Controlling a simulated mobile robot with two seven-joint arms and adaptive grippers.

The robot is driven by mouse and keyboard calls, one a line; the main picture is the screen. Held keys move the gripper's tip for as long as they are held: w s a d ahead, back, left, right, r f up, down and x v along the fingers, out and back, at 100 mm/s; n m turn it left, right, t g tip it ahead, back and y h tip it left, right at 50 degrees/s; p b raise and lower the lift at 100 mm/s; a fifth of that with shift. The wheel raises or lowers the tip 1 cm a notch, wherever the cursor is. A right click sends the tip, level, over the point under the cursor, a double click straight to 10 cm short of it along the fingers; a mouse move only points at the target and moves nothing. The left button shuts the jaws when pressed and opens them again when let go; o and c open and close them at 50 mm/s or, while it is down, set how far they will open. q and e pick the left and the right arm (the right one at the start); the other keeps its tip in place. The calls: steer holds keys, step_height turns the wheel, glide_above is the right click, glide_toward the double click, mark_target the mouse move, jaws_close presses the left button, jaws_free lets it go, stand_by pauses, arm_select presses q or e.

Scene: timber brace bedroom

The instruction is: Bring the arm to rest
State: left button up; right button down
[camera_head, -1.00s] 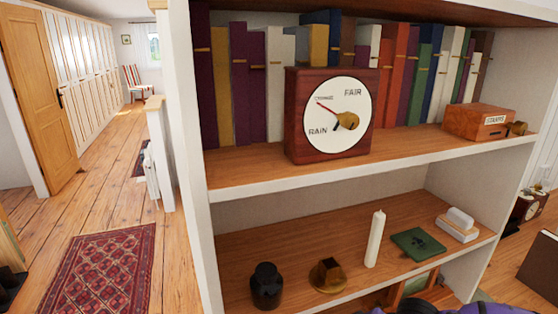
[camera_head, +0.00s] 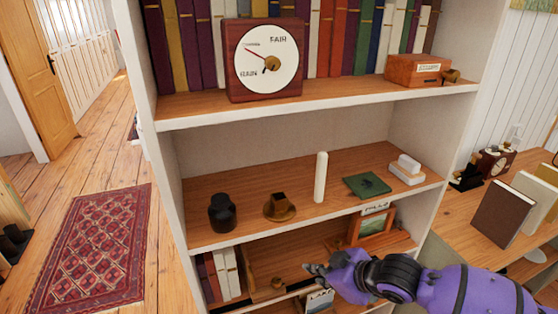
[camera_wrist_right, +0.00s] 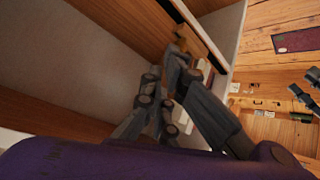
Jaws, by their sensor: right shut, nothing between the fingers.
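My right gripper (camera_head: 314,269), on the purple right arm (camera_head: 440,288), is in front of the lower compartment of the white shelf unit (camera_head: 310,240). It points left in the head view. Its dark grey fingers are shut with nothing held. In the right wrist view the fingers (camera_wrist_right: 168,80) are close to a wooden shelf board, and I cannot tell whether they touch it. My left gripper does not show clearly in any view. Dark jointed shapes at the right edge of the wrist view are too small to identify.
The barometer (camera_head: 267,60) and wooden stamp box (camera_head: 418,70) stand on the upper shelf. Below are a dark jar (camera_head: 222,212), brass inkwell (camera_head: 280,207), white candle (camera_head: 320,177) and green book (camera_head: 367,185). A framed picture (camera_head: 373,227) stands near my arm. Open floor lies left.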

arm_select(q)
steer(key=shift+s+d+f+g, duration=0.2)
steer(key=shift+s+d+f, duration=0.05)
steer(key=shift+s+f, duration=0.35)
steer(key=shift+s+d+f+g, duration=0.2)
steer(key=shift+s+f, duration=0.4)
arm_select(e)
steer(key=s+d+f+m+t+h, duration=0.1)
steer(key=s+d+f+m+h, duration=0.2)
steer(key=s+f, duration=0.7)
steer(key=s+d+f+m+t+h, duration=0.1)
steer(key=s+d+f+m+h, duration=0.1)
steer(key=s+d+f+m, duration=0.4)
steer(key=s+f+m, duration=0.2)
steer(key=s+f, duration=0.3)
steer(key=s, duration=0.4)
steer(key=shift+s+h, duration=0.35)
steer(key=shift+h, duration=0.05)
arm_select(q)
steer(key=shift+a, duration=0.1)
arm_select(e)
steer(key=shift+a+f, duration=0.1)
